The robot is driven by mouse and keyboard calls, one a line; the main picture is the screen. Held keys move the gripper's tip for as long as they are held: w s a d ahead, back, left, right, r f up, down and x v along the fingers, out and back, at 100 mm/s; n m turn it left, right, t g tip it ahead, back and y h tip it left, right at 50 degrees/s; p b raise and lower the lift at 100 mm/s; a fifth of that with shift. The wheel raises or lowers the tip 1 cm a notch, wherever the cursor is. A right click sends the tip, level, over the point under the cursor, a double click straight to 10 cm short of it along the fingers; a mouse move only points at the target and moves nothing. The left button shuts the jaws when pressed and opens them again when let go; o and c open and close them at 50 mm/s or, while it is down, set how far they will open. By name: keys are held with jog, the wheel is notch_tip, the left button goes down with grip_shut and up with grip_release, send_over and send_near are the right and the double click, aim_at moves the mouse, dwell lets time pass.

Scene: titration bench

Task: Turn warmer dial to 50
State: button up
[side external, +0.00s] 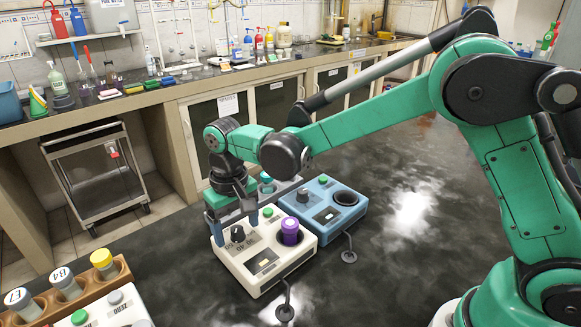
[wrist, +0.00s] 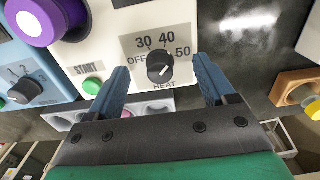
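The white warmer (side external: 262,262) stands on the dark bench, with a purple-capped vial (side external: 290,230) in its round well. Its black dial (side external: 238,233) also shows in the wrist view (wrist: 159,68), ringed by the marks OFF, 30, 40 and 50, with HEAT printed below. A pale line shows on the knob, but I cannot surely read its setting. My gripper (wrist: 162,66) is open, with its blue fingers on either side of the dial and a visible gap to each side. In the side view my gripper (side external: 234,213) is over the dial end of the warmer.
A green START button (wrist: 92,86) is left of the dial in the wrist view. A wooden rack (side external: 85,287) with capped vials and another white device (side external: 112,310) stand front left. The bench is clear to the right.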

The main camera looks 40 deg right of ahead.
aim_at(237, 228)
jog(key=c, duration=1)
jog(key=m, duration=0.6)
jog(key=o, duration=1.5)
jog(key=shift+r, duration=3.5)
